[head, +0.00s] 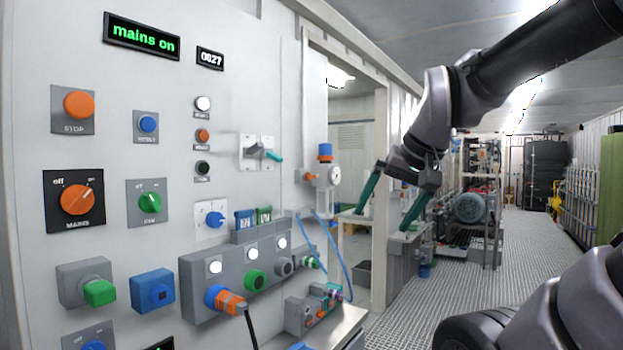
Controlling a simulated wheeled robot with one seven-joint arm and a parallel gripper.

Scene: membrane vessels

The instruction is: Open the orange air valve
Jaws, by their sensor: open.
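A small orange part (309,176), which looks like the air valve's handle, sits on the left side of an air unit near the panel's right edge. The unit has a blue and orange top (325,153) and a round white gauge (335,175). Whether the handle is turned open or closed is too small to tell. My gripper (382,220) is open and empty, with its two teal fingers pointing down. In the picture it is to the right of the air unit and apart from it; the depth between them is unclear.
The white control panel (115,235) fills the left, with knobs, buttons and a teal-tipped lever (272,156). Blue hoses (334,250) hang below the air unit. A door frame (381,270) stands behind. The grated floor (480,285) runs clear down the corridor.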

